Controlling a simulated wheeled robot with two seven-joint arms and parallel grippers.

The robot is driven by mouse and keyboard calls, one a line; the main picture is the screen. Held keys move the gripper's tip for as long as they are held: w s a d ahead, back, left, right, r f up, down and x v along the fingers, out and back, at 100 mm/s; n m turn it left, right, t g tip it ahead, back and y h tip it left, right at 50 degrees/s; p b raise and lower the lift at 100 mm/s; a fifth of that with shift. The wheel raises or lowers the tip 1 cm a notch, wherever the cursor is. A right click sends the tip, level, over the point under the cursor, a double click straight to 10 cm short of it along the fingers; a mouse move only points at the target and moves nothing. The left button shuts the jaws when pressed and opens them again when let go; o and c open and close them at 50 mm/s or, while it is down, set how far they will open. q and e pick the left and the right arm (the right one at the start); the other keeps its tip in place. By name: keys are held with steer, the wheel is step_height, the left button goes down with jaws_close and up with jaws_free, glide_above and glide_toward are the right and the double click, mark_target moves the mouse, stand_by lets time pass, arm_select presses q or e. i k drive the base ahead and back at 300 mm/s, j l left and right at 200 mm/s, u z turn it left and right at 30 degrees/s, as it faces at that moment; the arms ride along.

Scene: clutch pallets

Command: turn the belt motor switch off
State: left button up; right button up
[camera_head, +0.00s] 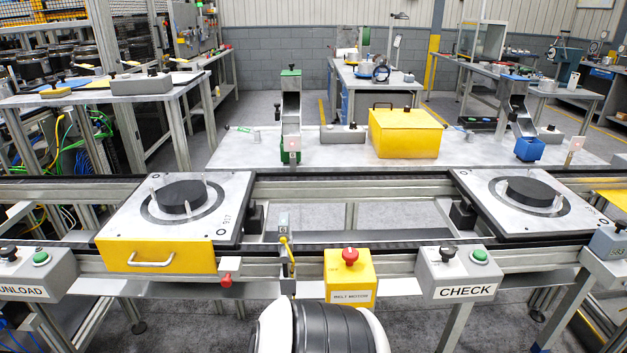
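The belt motor switch is a yellow box (349,277) labelled "BELT MOTOR" on the front rail of the conveyor, right of centre. A red knob (350,256) sits on top of it. I cannot tell from the knob whether the switch is on or off. A black and white rounded part, apparently mine, shows at the bottom edge just below the box. Neither of my grippers is in view.
A grey CHECK box (457,273) stands to the right of the switch. A small yellow lever (287,251) stands to its left. Pallets with black discs sit on the conveyor at left (180,211) and right (529,205). The conveyor between them holds no pallet.

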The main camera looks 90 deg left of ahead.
mark_target(350, 255)
steer(key=u, duration=2.4)
steer(key=j, duration=0.1)
